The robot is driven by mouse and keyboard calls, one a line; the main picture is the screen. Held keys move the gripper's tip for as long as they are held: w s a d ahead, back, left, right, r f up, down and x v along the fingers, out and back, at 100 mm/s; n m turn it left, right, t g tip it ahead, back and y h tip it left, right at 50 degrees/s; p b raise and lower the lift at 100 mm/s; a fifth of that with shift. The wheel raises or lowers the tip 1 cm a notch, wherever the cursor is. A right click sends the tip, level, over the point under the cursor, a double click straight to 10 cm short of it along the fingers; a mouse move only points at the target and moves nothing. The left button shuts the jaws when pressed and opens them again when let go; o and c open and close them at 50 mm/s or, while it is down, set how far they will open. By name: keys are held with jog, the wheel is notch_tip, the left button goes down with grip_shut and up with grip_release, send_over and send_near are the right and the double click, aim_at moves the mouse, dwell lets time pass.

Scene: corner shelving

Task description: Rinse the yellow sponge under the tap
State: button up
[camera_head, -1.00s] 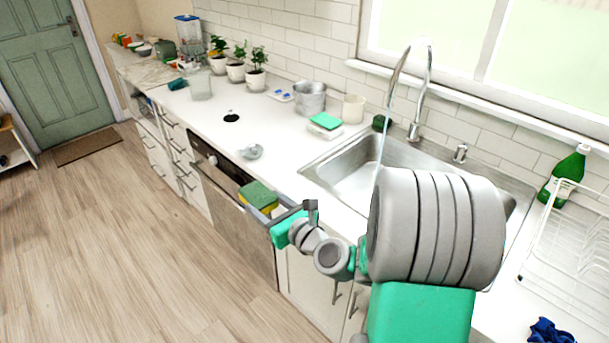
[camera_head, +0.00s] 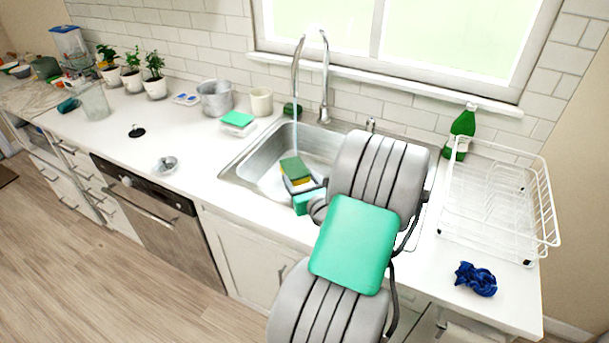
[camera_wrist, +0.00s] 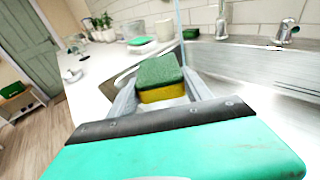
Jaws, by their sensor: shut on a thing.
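The yellow sponge (camera_head: 296,171) has a green scouring layer on top and yellow foam below. My gripper (camera_head: 299,183) is shut on it and holds it over the left part of the metal sink (camera_head: 262,154). In the wrist view the sponge (camera_wrist: 160,80) sits between the two fingers (camera_wrist: 160,92), green side up. The tap (camera_head: 324,95) stands behind the sink with a thin stream of water (camera_head: 296,135) running down. In the head view the stream meets the sponge's top or passes just behind it; I cannot tell which. My arm hides the right part of the sink.
A white dish rack (camera_head: 490,205) and green bottle (camera_head: 461,130) stand right of the sink, with a crumpled blue cloth (camera_head: 475,279) in front.

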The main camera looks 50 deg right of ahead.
aim_at(304, 171)
jog(key=shift+s+d+f, duration=0.1)
jog(key=shift+s+d, duration=0.3)
jog(key=shift+d, duration=0.15)
jog(key=shift+w+d, duration=0.1)
jog(key=w+d+f+b, duration=0.2)
jog(key=w+d, duration=0.7)
jog(key=d, duration=0.1)
jog(key=shift+w+f, duration=0.2)
jog(key=shift+f, duration=0.2)
jog(key=shift+s+a+p, duration=0.35)
jog(key=shift+s+a, duration=2.4)
jog(key=shift+a, duration=0.2)
